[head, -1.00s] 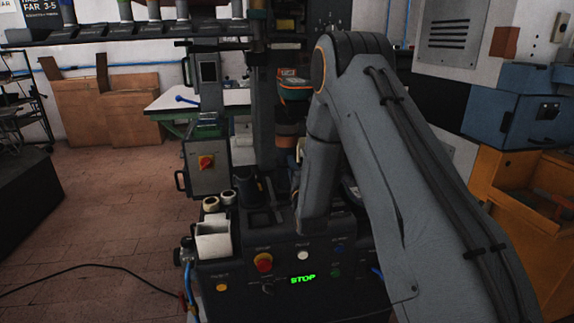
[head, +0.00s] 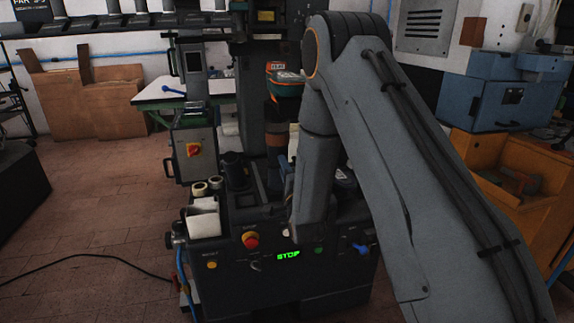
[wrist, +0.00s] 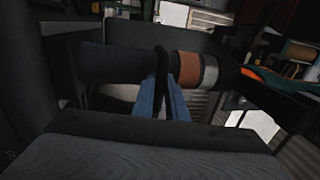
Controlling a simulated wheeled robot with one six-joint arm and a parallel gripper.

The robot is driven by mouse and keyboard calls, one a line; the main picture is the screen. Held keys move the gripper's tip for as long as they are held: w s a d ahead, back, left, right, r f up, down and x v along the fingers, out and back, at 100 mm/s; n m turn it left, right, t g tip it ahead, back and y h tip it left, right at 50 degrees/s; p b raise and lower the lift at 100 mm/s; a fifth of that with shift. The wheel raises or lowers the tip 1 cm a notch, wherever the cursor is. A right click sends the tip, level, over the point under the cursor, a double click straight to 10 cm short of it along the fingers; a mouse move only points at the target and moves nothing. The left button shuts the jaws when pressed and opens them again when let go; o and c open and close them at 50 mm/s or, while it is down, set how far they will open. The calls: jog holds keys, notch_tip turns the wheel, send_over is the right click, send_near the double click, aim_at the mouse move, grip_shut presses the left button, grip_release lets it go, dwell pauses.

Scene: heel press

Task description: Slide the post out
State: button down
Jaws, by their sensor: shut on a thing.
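The post, with a dark body, a brown band and a grey band (wrist: 209,72), lies across the middle of the wrist view. In the head view its brown band (head: 276,138) shows upright beside my arm, below a green and orange part (head: 285,82). My gripper (wrist: 163,86) has blue fingers that are shut on the post at a thin dark collar, left of the brown band. In the head view my forearm hides most of the gripper and the post's lower part.
Blue and orange cabinets (head: 500,100) stand at right. The brick floor at left is open.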

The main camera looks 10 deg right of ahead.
jog(key=shift+s+f, duration=0.15)
jog(key=c, duration=1.8)
grip_release()
jog(key=shift+o, duration=0.2)
jog(key=v, duration=0.8)
jog(key=shift+b, duration=0.4)
